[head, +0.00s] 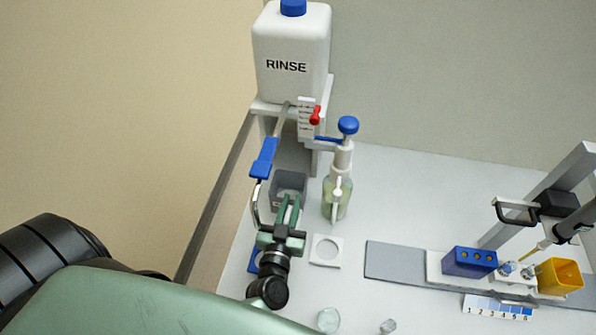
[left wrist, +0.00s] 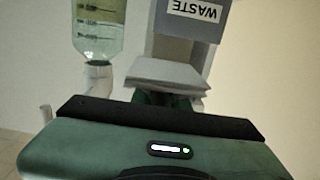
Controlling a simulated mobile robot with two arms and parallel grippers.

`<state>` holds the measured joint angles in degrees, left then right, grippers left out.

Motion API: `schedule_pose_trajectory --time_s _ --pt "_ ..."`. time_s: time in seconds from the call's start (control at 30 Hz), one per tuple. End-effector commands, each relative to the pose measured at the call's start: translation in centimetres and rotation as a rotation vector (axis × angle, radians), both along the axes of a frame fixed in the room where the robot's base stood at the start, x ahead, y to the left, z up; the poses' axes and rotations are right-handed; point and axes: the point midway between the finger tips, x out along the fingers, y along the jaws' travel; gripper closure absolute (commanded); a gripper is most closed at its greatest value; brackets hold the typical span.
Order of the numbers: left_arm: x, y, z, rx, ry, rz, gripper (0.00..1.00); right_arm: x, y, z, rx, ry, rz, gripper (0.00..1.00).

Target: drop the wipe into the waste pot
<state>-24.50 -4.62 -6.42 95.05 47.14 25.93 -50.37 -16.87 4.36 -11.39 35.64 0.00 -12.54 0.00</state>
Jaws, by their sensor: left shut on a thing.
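The grey waste pot (head: 289,180) stands below the rinse bottle's stand in the head view. In the left wrist view its WASTE label (left wrist: 194,10) shows upside down at the top. My left gripper (head: 289,208) is at the near side of the pot, with its green fingers pointing toward the pot's opening. It is shut on the wipe, a pale, flat, folded square (left wrist: 168,73) that shows beyond the fingers in the left wrist view. The wipe is mostly hidden in the head view, and I cannot tell its height over the rim. My right gripper is not in view.
The RINSE bottle (head: 290,55) stands on a white stand with a red tap (head: 315,115). A blue-topped pump bottle (head: 337,195) is close on the pot's right. A white holed plate (head: 326,251) lies nearby. A blue block (head: 469,262) and yellow bin (head: 559,276) are farther right.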

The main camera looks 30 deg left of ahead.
Motion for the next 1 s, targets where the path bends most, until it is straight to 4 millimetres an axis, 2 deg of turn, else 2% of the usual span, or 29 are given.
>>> schedule_pose_trajectory --time_s 0.03,0.1,0.2,0.3,0.57,0.7,0.8,1.0 --pt "1.6 0.4 -0.1 -0.001 -0.005 0.001 1.00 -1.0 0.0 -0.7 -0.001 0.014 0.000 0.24" --pt "3.4 0.8 -0.2 -0.002 -0.006 0.001 1.00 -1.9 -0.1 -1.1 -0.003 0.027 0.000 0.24" --pt "5.8 1.5 -0.1 0.000 -0.004 0.001 1.00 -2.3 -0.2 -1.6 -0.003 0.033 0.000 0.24" --pt "7.5 2.0 -0.1 0.001 -0.003 0.001 1.00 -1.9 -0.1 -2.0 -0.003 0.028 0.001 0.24" --pt "9.9 2.6 0.0 -0.001 -0.002 0.001 1.00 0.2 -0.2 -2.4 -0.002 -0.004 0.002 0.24" --pt "12.5 3.2 -0.1 -0.001 -0.003 0.001 1.00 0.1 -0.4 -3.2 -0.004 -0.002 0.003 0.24" --pt "12.4 3.2 -1.6 -0.001 0.002 0.000 1.00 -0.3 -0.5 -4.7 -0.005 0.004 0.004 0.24" --pt "12.4 3.2 -1.6 0.000 0.001 0.000 1.00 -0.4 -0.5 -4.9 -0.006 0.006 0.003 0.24"
